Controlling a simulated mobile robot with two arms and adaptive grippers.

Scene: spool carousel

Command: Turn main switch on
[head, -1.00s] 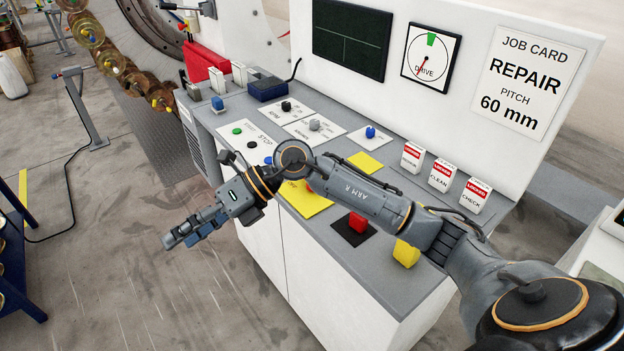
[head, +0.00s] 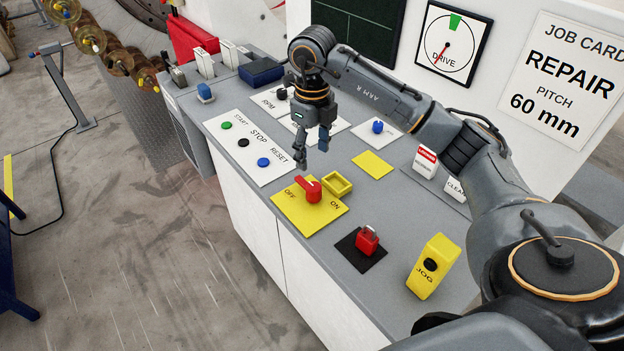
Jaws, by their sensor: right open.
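The main switch is a red rotary handle (head: 311,190) on a yellow plate (head: 292,215) marked OFF at the left and ON at the right. The handle's narrow end points up-left, toward the OFF side. My right gripper (head: 312,158) hangs above the console, fingers pointing down, just behind and above the red handle in the head view. Its fingers are apart, with nothing between them, and it does not touch the handle. My left gripper is not in view.
A red padlock (head: 367,240) sits on a black plate, near a yellow JOG box (head: 432,266). START, STOP and RESET buttons (head: 244,143) lie to the left. The upright panel with the DRIVE gauge (head: 444,45) stands behind.

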